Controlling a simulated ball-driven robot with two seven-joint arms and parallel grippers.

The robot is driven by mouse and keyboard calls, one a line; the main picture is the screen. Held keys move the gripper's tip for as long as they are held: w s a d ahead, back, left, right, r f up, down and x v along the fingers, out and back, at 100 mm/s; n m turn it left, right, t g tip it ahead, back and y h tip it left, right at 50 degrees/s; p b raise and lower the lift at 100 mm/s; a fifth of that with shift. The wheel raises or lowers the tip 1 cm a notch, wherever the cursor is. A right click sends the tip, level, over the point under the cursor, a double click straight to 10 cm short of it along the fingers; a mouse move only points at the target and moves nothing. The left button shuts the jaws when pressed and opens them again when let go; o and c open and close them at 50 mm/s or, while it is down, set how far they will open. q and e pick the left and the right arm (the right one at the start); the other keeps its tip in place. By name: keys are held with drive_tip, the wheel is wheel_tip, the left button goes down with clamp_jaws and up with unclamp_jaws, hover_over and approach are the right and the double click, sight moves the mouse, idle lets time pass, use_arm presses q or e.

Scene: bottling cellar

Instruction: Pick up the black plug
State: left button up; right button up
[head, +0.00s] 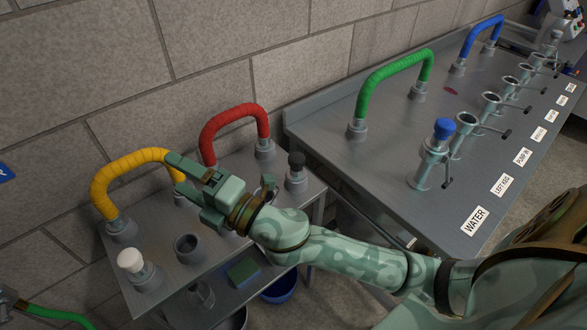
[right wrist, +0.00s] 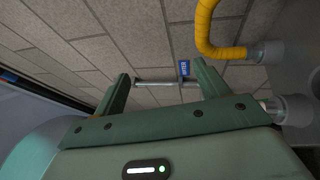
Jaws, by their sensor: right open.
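The black plug (head: 296,159) stands upright in a grey socket (head: 296,181) at the right rear of the small grey side table (head: 225,247). My right gripper (head: 171,173) is over the left part of that table, to the left of the plug and apart from it. Its fingers point left, away from the plug. In the right wrist view its two fingers (right wrist: 163,76) are spread with nothing between them. The plug does not show in the right wrist view. My left gripper is in neither view.
A white plug (head: 130,261) and an empty socket (head: 188,247) are at the table's front left. Yellow (head: 125,172) and red (head: 235,115) hoses arch along the back. A larger bench (head: 386,160) with a blue plug (head: 444,128) stands to the right, across a gap.

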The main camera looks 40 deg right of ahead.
drive_tip(key=a+r+n+g+y, duration=0.2)
drive_tip(key=a+n+g+y, duration=0.3)
drive_tip(key=n+y, duration=0.3)
drive_tip(key=n+g+h, duration=1.3)
drive_tip(key=n+h, duration=0.2)
drive_tip(key=h, duration=0.3)
hover_over(299, 154)
wheel_tip(299, 154, down, 3)
drive_tip(key=shift+m, duration=0.3)
wheel_tip(299, 154, down, 11)
drive_tip(key=b, duration=0.5)
drive_tip(key=shift+r, duration=0.2)
drive_tip(key=f+b, duration=0.1)
drive_tip(key=f, duration=0.1)
drive_tip(key=f+b, duration=0.1)
drive_tip(key=f, duration=0.1)
drive_tip(key=a+f+b, duration=0.1)
drive_tip(key=shift+s+f, duration=0.1)
drive_tip(key=shift+f, duration=0.3)
drive_tip(key=shift+r, duration=0.15)
drive_tip(key=shift+c, duration=0.3)
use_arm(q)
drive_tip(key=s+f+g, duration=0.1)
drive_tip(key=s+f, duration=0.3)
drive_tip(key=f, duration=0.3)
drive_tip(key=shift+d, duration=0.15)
use_arm(e)
drive_tip(key=c, duration=1)
